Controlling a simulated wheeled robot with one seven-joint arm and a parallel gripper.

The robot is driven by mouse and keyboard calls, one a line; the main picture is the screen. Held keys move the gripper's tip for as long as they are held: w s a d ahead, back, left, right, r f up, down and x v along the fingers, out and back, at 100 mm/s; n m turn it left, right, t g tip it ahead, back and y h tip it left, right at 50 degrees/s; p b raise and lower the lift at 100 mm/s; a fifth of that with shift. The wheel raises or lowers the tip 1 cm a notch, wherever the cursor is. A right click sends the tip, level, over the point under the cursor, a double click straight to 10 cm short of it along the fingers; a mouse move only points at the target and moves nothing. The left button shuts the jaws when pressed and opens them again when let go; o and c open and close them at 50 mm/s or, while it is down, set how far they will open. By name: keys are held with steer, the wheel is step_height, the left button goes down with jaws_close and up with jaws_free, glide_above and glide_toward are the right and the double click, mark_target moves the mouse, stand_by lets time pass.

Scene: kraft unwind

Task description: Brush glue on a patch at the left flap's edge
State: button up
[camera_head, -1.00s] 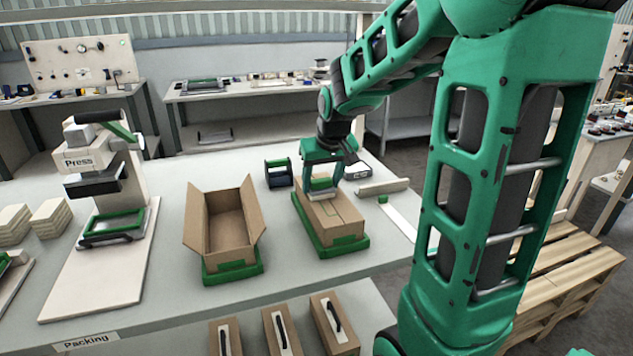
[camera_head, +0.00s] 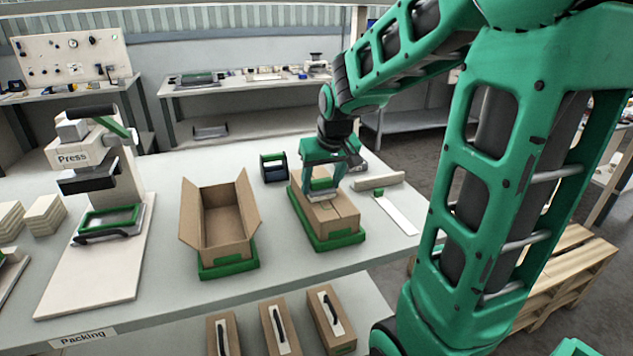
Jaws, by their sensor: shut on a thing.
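An open brown carton (camera_head: 223,244) stands in a green tray (camera_head: 230,268) on the table, its left flap (camera_head: 189,214) and right flap (camera_head: 248,203) spread outward. To its right a closed carton (camera_head: 336,221) lies in another green tray (camera_head: 338,243). My gripper (camera_head: 322,184) is over the closed carton's far part, shut on a small green-and-grey tool (camera_head: 319,186). The tool is low at the carton's top; whether it touches, and its exact shape, I cannot tell. I cannot make out any glue on the flaps.
A press (camera_head: 85,158) stands on a board at the left. A white strip (camera_head: 395,212) and a pale bar (camera_head: 378,180) lie right of the closed carton. Several handled cartons (camera_head: 280,325) stand on a lower shelf in front.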

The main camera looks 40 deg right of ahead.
steer(key=shift+s+a, duration=0.2)
steer(key=shift+s, duration=0.5)
steer(key=shift+s+a, duration=0.2)
steer(key=shift+s, duration=0.45)
steer(key=shift+s+a, duration=0.2)
steer(key=shift+s, duration=0.5)
steer(key=shift+w+d, duration=0.45)
steer(key=shift+w, duration=1.15)
steer(key=shift+w+d, duration=0.5)
steer(key=shift+w, duration=1.05)
steer(key=shift+w+d, duration=0.45)
steer(key=shift+w, duration=1.15)
steer(key=shift+w, duration=0.1)
steer(key=shift+w+d, duration=0.2)
steer(key=shift+w, duration=0.5)
steer(key=shift+w+d, duration=0.25)
steer(key=shift+w, duration=0.5)
steer(key=shift+w+d, duration=0.2)
steer(key=shift+w, duration=0.5)
steer(key=shift+r, duration=0.1)
step_height(320, 180, up, 6)
steer(key=shift+f, duration=0.1)
